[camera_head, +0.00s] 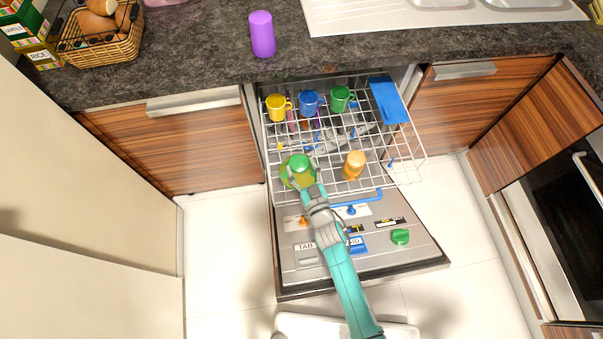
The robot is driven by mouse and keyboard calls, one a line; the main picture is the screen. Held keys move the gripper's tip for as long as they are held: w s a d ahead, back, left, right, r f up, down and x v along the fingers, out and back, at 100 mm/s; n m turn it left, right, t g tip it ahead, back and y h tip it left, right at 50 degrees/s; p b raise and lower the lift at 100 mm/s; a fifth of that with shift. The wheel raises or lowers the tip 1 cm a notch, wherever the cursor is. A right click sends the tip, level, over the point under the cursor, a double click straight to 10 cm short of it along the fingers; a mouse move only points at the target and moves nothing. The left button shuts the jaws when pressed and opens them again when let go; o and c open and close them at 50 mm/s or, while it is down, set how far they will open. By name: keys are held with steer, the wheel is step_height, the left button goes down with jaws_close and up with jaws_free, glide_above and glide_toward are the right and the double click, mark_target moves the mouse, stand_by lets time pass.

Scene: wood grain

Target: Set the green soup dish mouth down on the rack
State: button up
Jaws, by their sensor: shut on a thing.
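The green soup dish (288,176) is at the front left of the white wire rack (330,180). It shows as an olive-green round with a brighter green top. A rounded side seems to face up, but its exact tilt is hard to tell. My gripper (301,174) is shut on the dish from the front, and its fingers hide part of it. The dish is over the rack's wires; I cannot tell whether it touches them.
Yellow (276,107), blue (310,102) and green (341,98) mugs stand along the rack's back. An orange cup (354,165) stands right of the dish. A blue flap (388,99) is at back right. The open dishwasher door (420,261) lies below. A purple cup (262,34) stands on the counter.

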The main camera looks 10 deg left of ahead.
mark_target(305, 182)
steer(key=shift+f, duration=2.05)
steer(key=shift+f, duration=0.1)
steer(key=o, duration=1.4)
steer(key=shift+c, duration=0.2)
steer(key=v, duration=1.2)
